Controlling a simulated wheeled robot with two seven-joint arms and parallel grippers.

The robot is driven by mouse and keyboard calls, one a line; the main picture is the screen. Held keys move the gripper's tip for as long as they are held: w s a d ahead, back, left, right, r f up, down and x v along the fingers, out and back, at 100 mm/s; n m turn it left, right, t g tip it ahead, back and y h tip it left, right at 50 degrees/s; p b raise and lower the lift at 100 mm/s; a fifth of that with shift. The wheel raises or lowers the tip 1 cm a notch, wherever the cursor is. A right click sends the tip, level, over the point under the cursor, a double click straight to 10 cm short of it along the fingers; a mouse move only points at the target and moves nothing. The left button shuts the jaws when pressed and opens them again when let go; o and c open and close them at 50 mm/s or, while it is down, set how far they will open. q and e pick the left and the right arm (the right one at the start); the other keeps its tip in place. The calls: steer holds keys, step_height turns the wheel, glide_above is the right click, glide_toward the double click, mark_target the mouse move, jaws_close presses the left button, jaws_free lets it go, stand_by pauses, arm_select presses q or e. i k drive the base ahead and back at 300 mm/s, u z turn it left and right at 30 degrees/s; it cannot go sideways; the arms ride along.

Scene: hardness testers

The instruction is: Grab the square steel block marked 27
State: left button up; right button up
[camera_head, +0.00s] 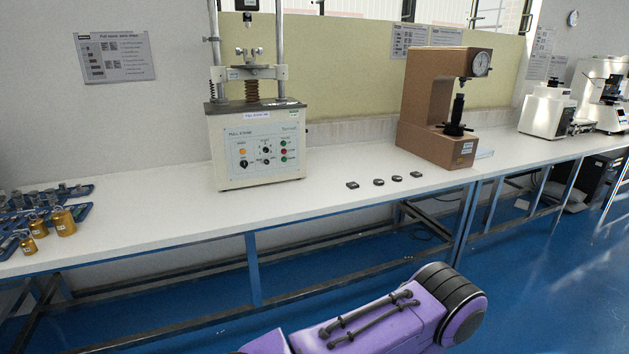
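Several small dark blocks lie in a row near the front edge of the white bench, in front of the brown tester. The leftmost block (352,185) looks square. Beside it are two rounder-looking blocks, one at left (379,182) and one at right (397,178). The rightmost block (416,174) also looks square. The markings are too small to read, so I cannot tell which is 27. A purple and black link of my arm shows at the bottom, below the bench. Neither gripper is in view.
The white bench (330,205) holds a pull tester (257,150) left of the blocks and a brown hardness tester (430,105) behind them. Brass weights (63,222) and blue trays (80,211) stand at far left. White machines (546,110) stand at right. Bench around the blocks is clear.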

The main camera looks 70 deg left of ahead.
mark_target(351, 185)
steer(key=u, duration=0.55)
steer(key=i, duration=0.7)
steer(key=u, duration=1.05)
steer(key=i, duration=1.4)
steer(key=u, duration=0.35)
